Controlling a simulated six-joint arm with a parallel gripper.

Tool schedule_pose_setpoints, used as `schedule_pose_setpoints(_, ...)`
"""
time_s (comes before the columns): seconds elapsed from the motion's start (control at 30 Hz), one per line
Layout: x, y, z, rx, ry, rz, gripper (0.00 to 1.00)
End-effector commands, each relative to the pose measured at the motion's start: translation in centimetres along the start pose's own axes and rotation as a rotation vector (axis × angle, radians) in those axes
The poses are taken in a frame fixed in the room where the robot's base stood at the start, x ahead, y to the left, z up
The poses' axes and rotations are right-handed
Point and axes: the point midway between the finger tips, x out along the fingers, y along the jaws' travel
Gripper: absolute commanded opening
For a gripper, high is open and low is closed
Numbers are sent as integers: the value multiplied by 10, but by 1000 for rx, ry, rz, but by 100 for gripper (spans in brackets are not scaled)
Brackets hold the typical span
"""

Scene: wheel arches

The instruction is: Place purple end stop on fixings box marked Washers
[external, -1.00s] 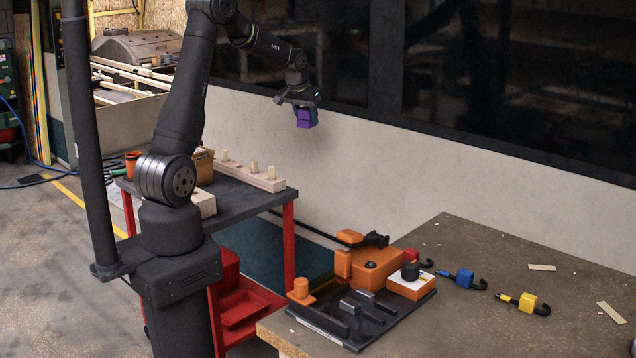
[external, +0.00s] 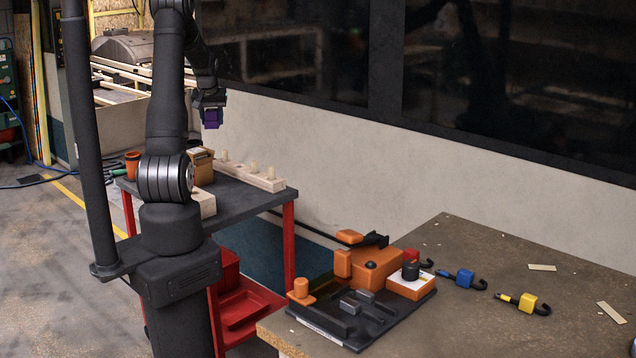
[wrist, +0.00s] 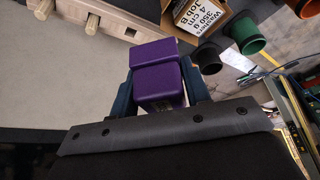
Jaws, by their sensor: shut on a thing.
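The purple end stop (external: 211,118) is held in my gripper (external: 209,101), in the air above the dark cart top. It also fills the middle of the wrist view (wrist: 158,82), clasped between the two fingers. The fixings box (external: 200,166) is an open brown cardboard box on the cart, below the end stop and slightly to its left. In the wrist view the box (wrist: 199,14) is at the top, right of the end stop, and its label reads Washers, 350 g, 4 cm, Job B. The end stop is apart from the box.
A wooden rail with pegs (external: 248,176) lies along the cart's back edge. An orange cup (external: 133,165) stands at its left. The wrist view shows a green cup (wrist: 246,34) beside the box. The workbench (external: 520,247) at the right carries orange parts and hooks.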

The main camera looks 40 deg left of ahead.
Motion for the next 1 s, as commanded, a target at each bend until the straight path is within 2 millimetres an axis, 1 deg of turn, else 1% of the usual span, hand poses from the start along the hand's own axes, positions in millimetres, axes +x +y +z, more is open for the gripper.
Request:
schedule_pose_setpoints(0.03, 10, -13, -2, -5, -3, -2, 19)
schedule_pose_setpoints(0.2, 38, -46, -9, -5, -2, -1, 19)
schedule_pose_setpoints(0.3, 50, -62, -13, -2, -1, -1, 19)
schedule_pose_setpoints(0.4, 58, -70, -16, 0, 0, 0, 19)
schedule_pose_setpoints(0.57, 65, -74, -15, 1, 0, 0, 19)
schedule_pose_setpoints(0.8, 95, -74, -2, 2, -2, 1, 19)
schedule_pose_setpoints(1.0, 98, -74, -1, 2, 1, 1, 19)
